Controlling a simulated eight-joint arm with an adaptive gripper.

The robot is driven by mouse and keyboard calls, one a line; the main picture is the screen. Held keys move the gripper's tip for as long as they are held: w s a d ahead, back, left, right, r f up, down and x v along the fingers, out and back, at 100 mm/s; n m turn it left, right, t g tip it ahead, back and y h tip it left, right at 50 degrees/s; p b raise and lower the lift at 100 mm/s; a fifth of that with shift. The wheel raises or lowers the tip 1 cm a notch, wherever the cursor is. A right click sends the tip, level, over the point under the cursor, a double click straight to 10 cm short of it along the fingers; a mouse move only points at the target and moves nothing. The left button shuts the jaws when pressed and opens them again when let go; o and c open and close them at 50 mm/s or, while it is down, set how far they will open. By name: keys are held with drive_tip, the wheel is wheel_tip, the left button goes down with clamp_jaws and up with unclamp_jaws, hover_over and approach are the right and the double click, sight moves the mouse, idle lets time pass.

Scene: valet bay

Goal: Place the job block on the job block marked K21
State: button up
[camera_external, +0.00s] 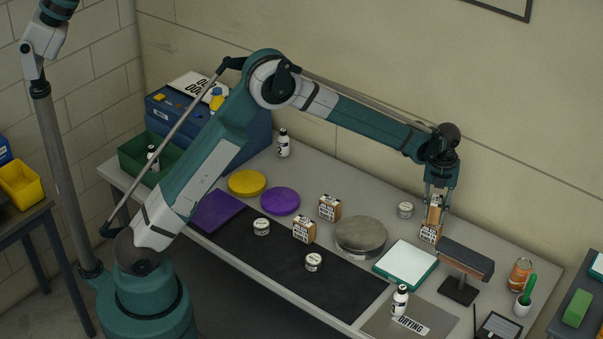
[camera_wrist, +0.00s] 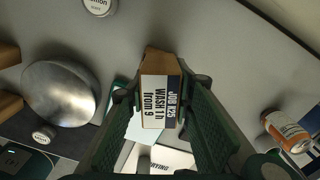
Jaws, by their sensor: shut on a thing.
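My gripper (camera_external: 436,199) is shut on a brown job block (camera_external: 435,212) with a white label, near the right part of the table. In the wrist view, the block (camera_wrist: 160,98) sits between the green fingers, its label reading roughly "JOB K25, WASH 1h from 9"; the last digit is unclear. Directly below it in the external view is another labelled job block (camera_external: 430,233). The two look upright and stacked or nearly touching; I cannot tell whether a gap remains. The lower block's marking is unreadable, and it is hidden in the wrist view.
Two more job blocks stand left, one behind (camera_external: 330,207) and one in front (camera_external: 304,229). A round metal disc (camera_external: 361,237), a white-topped green pad (camera_external: 406,264) and a dark padded stand (camera_external: 466,260) surround the stack. An orange can (camera_external: 520,274) is at right.

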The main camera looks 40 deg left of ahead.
sight(436, 201)
drive_tip(key=shift+f, duration=0.85)
drive_tip(key=shift+f, duration=0.1)
drive_tip(key=o, duration=0.9)
wheel_tip(436, 201, up, 12)
drive_tip(key=shift+r, duration=0.15)
drive_tip(key=shift+a, duration=0.1)
idle(0.4)
